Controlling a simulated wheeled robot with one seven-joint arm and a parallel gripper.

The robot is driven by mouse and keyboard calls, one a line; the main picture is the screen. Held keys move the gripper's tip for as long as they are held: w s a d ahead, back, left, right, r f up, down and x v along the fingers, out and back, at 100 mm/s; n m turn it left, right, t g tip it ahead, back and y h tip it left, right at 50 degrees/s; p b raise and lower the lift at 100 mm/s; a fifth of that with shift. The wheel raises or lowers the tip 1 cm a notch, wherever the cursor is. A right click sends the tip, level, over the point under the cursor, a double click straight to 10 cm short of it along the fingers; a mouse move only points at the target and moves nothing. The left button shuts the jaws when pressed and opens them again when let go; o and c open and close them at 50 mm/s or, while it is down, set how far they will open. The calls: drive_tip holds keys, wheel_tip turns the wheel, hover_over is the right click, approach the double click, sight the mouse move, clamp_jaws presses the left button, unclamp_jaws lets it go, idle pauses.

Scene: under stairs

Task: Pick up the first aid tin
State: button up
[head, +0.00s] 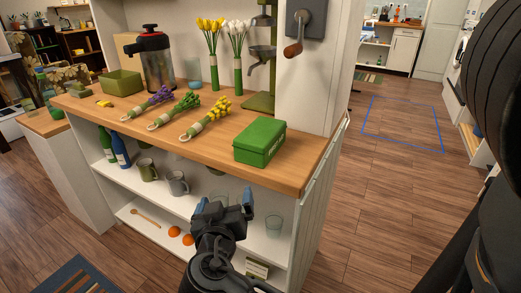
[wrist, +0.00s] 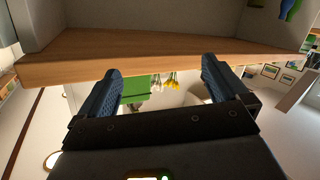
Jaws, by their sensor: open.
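The first aid tin is a green lidded box (head: 260,142) with pale lettering on its front. It sits closed near the right front of the wooden counter (head: 310,172) in the head view. My gripper (head: 224,203) is in front of the counter, lower than its top and apart from the tin. Its blue-padded fingers are spread with nothing between them. In the wrist view, which looks upside down, my gripper (wrist: 160,68) faces the counter's wooden edge (wrist: 170,63). A green patch (wrist: 135,88) beyond that edge is probably the tin, mostly hidden.
Three flower bunches (head: 187,110) lie left of the tin. Tulip vases (head: 238,75), a dispenser (head: 157,62) and a green stand (head: 262,80) stand behind. The shelf below holds mugs (head: 178,183) and bottles (head: 121,150). Open floor (head: 375,190) lies to the right.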

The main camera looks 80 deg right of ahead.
sight(248, 152)
drive_tip(key=d+r+m+g, duration=0.2)
drive_tip(key=d, duration=0.1)
drive_tip(key=s+d+r+m+g+h, duration=0.1)
drive_tip(key=d+r+m+g, duration=0.1)
drive_tip(key=d+m, duration=0.1)
drive_tip(key=s+d+r+m+g+h, duration=0.1)
drive_tip(key=d+r+m+g, duration=0.2)
drive_tip(key=d, duration=0.1)
drive_tip(key=shift+s+r, duration=0.1)
drive_tip(key=d, duration=0.1)
drive_tip(key=d+p, duration=0.1)
drive_tip(key=s+d+r, duration=0.1)
drive_tip(key=d, duration=0.1)
drive_tip(key=shift+p, duration=0.35)
drive_tip(key=shift+d+f, duration=0.15)
drive_tip(key=shift+d, duration=0.5)
drive_tip(key=shift+c, duration=0.2)
drive_tip(key=c, duration=1)
drive_tip(key=shift+o, duration=0.2)
